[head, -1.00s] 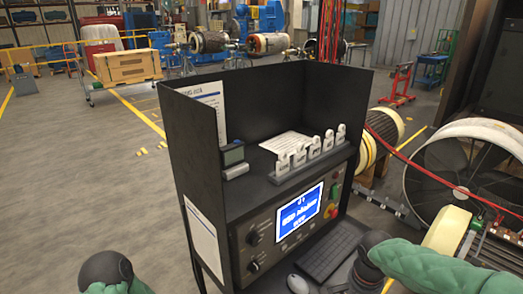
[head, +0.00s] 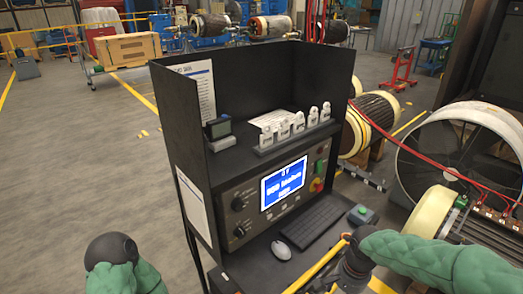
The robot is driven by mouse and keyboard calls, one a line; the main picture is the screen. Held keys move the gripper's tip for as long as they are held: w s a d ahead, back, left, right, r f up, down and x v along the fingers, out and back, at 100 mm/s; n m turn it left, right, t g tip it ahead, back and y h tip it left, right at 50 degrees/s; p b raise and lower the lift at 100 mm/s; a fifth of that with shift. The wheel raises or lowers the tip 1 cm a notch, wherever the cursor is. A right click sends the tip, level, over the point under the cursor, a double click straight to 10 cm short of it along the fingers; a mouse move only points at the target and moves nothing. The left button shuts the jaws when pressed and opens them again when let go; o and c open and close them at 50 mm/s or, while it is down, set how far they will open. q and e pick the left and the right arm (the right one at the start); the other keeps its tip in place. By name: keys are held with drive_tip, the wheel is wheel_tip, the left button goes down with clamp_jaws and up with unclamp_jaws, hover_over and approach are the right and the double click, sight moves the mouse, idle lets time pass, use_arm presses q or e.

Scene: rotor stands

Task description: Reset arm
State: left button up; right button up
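My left arm (head: 122,268), in a green sleeve with a dark rounded joint, comes in at the bottom left, over the floor and left of the black console. Its gripper is out of the frame. My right arm (head: 425,262), also green-sleeved with a dark joint, comes in from the lower right, in front of the console's right side. Its gripper is not visible. The black control console (head: 212,160) stands in the middle with a lit blue screen (head: 284,183), a keyboard (head: 312,228) and a white mouse (head: 281,250).
A row of white numbered tags (head: 297,127) and a small dark device (head: 219,128) sit on the console shelf. A large fan-like ring (head: 462,150) and a wound rotor (head: 370,122) lie to the right. A wooden crate (head: 129,50) is on a cart. The floor at left is open.

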drive_tip(key=s+a+f+n+y, duration=0.15)
drive_tip(key=a+f, duration=0.25)
drive_tip(key=f, duration=0.4)
drive_tip(key=s+a+f+n+y, duration=0.15)
drive_tip(key=a+f, duration=0.25)
drive_tip(key=f, duration=0.4)
drive_tip(key=s+a+f+n, duration=0.3)
drive_tip(key=s+f, duration=0.6)
drive_tip(key=f, duration=0.3)
drive_tip(key=shift+a+f, duration=0.25)
drive_tip(key=shift+a, duration=0.35)
